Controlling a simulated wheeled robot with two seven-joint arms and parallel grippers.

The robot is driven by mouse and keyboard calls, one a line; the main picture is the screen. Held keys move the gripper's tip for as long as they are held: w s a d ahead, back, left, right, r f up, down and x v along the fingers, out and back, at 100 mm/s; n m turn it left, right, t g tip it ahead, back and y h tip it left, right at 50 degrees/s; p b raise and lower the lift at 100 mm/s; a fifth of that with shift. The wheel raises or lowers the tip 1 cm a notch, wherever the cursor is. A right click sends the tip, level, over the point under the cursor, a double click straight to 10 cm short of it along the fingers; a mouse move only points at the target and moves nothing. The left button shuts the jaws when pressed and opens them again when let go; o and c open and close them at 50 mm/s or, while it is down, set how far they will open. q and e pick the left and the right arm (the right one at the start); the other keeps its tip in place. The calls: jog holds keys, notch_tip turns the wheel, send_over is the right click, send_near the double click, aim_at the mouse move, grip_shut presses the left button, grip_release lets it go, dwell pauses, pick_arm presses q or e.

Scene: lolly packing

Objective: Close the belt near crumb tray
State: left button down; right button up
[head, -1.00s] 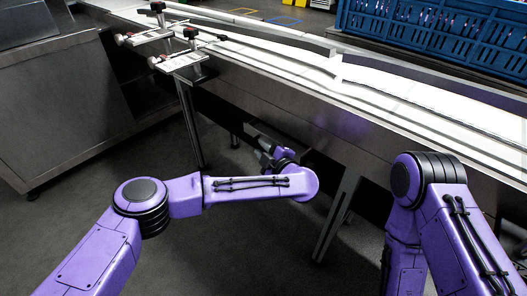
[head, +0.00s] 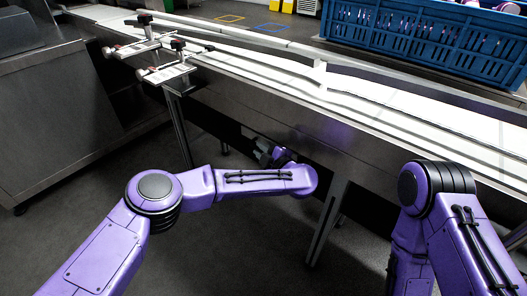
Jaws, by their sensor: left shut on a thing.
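The conveyor belt (head: 375,115) runs from upper left to right, with a steel side below it. My left arm reaches in to the belt's near side. My left gripper (head: 266,152) is small and dark at the belt's lower side, partly hidden by my own wrist. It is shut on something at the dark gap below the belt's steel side. The crumb tray cannot be made out clearly in the shadow there. My right arm stands at the right, and its gripper is out of view.
A blue crate (head: 425,45) stands behind the belt at the right. Rail clamps (head: 165,72) stick out over the belt's near left edge. A belt leg (head: 326,222) stands just right of my left wrist. A steel cabinet (head: 50,125) is at the left.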

pick_arm(q)
jog(key=c, duration=1.4)
grip_release()
jog(key=shift+w+d+r, duration=0.1)
jog(key=shift+d, duration=0.1)
jog(key=shift+c, duration=0.2)
jog(key=shift+s+d+r, duration=0.15)
jog(key=shift+s+d, duration=0.15)
jog(key=shift+s, duration=0.05)
jog(key=p+v, duration=0.1)
jog(key=v, duration=0.8)
jog(key=shift+s+p, duration=0.3)
jog(key=shift+p, duration=0.1)
